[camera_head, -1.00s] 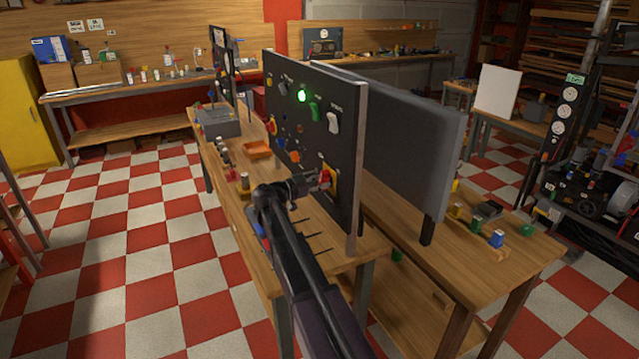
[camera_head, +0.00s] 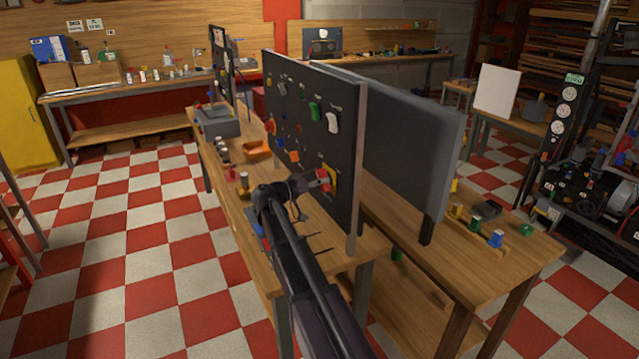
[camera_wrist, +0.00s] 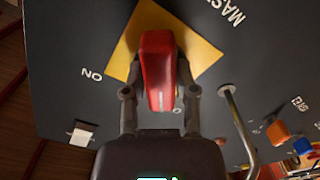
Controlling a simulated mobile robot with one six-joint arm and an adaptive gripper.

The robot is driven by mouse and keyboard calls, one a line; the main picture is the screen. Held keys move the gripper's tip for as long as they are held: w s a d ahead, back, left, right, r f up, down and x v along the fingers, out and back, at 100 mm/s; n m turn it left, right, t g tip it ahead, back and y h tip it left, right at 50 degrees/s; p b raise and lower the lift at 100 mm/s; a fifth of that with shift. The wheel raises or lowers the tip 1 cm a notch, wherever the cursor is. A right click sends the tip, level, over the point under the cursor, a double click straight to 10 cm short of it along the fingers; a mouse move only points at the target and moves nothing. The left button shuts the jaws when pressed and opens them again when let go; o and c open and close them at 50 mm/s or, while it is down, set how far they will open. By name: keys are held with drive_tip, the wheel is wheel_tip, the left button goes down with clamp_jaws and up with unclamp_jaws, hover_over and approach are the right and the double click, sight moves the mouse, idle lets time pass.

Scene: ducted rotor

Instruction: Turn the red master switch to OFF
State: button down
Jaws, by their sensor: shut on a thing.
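The red master switch (camera_wrist: 158,75) is a lever handle on a yellow plate (camera_wrist: 204,52) on the dark panel. My gripper (camera_wrist: 160,85) is shut on the handle, one finger on each side. In the wrist view the handle points down the picture, its white mark near a label partly hidden by a finger. "ON" (camera_wrist: 92,74) is printed to the left, off the handle's line. In the head view the switch (camera_head: 323,174) is low on the panel, partly hidden by my gripper (camera_head: 310,186).
The panel (camera_head: 345,90) also carries a green rocker (camera_head: 314,111), a white rocker (camera_head: 333,122) and several knobs. A bent metal rod (camera_wrist: 238,125) stands out close to my gripper's right in the wrist view. A grey panel (camera_head: 410,140) stands behind.

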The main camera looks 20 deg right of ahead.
drive_tip(key=shift+d+n, duration=0.1)
drive_tip(key=shift+n, duration=0.7)
drive_tip(key=shift+c, duration=2)
unclamp_jaws()
drive_tip(key=shift+d, duration=0.1)
drive_tip(key=shift+a, duration=0.2)
drive_tip(key=a, duration=1.1)
drive_tip(key=shift+s+a, duration=0.25)
drive_tip(key=shift+a, duration=0.1)
